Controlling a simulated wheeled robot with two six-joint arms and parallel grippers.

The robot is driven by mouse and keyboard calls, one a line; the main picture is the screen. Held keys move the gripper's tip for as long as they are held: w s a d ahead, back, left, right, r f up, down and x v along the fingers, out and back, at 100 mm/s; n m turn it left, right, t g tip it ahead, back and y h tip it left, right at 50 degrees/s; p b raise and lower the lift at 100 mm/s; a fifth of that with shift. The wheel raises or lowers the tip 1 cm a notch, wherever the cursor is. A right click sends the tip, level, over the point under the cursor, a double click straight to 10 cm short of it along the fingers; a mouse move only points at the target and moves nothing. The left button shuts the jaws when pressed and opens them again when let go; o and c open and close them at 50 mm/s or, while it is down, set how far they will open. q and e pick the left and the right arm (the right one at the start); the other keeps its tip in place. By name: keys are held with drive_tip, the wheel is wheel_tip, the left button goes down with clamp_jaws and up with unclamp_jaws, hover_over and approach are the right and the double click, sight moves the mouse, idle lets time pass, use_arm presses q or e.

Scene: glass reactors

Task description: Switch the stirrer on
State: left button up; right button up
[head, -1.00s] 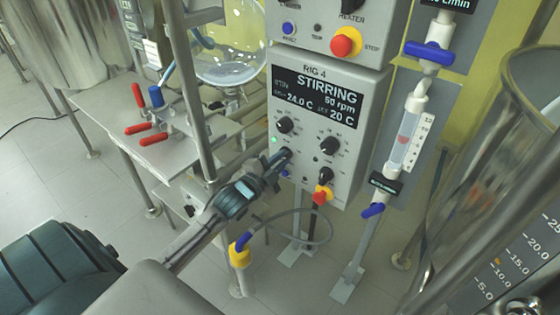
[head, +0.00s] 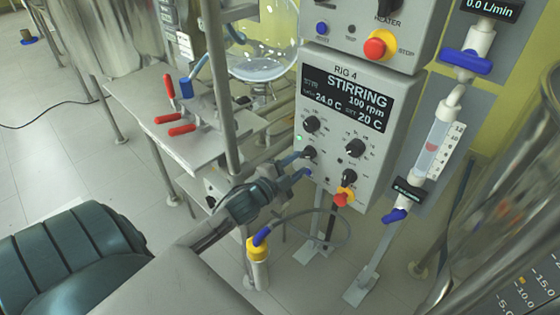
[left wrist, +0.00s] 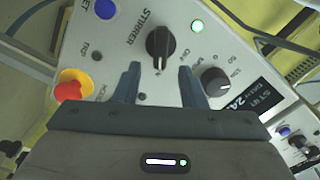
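The grey control box of RIG 4 (head: 345,75) has a black display (head: 343,99) reading STIRRING, 100 rpm, 24.0 C and set 20 C. The black stirrer knob (left wrist: 160,43) is labelled STIRRER in the left wrist view, and it also shows in the head view (head: 310,152). A green lamp (left wrist: 197,26) beside it is lit. My left gripper (left wrist: 160,72) is open and empty. Its fingertips are at either side of the knob's lower end in the wrist view; I cannot tell whether they touch the panel. My right gripper is not in view.
A red-and-yellow stop knob (left wrist: 72,85) and a blue button (left wrist: 104,10) are close to the stirrer knob. Other black knobs (head: 356,147) share the panel. A metal post (head: 222,90) and red-handled valves (head: 182,130) stand left. A glass flow tube (head: 437,150) is at right.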

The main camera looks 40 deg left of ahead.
use_arm(q)
drive_tip(key=s+b, duration=0.2)
drive_tip(key=s, duration=0.5)
drive_tip(key=shift+s+a, duration=0.15)
drive_tip(key=shift+a, duration=0.1)
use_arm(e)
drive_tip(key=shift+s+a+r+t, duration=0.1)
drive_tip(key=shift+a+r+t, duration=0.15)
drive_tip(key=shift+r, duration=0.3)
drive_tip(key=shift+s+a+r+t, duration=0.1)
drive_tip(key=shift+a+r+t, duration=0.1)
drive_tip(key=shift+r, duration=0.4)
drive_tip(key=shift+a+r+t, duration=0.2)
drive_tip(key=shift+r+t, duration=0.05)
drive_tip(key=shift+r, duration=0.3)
